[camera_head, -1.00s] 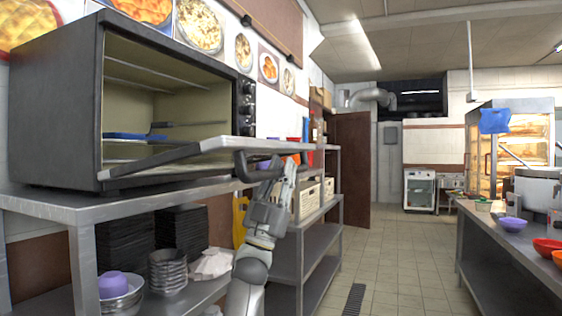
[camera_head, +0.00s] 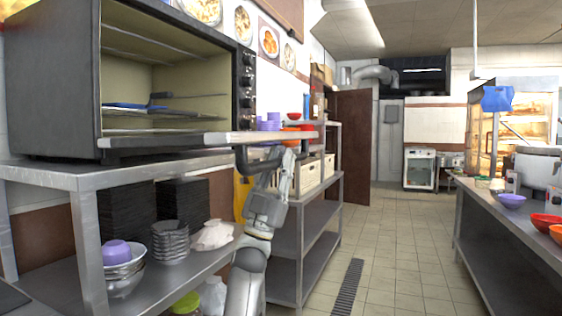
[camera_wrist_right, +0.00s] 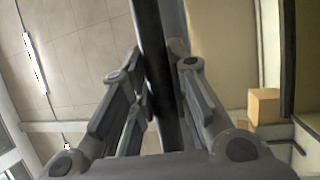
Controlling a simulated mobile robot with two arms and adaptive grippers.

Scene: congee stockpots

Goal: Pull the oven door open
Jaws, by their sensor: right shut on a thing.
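The dark oven (camera_head: 55,85) stands on a steel shelf at the left in the head view. Its door (camera_head: 215,138) is folded down, seen nearly edge-on and about level, and the lit inside shows. My right gripper (camera_head: 277,172) is below the door's outer edge, at the dark handle (camera_head: 243,160). In the right wrist view the handle (camera_wrist_right: 150,40) runs as a dark bar between the fingers of my right gripper (camera_wrist_right: 157,85), which is shut on it. My left gripper is not in view.
A blue-handled item lies on the oven rack (camera_head: 135,108). The steel shelf (camera_head: 130,172) under the oven holds bowls and black trays. A second shelf unit (camera_head: 310,235) stands beyond my right arm. The aisle floor (camera_head: 400,240) is clear; a counter (camera_head: 510,220) is at the right.

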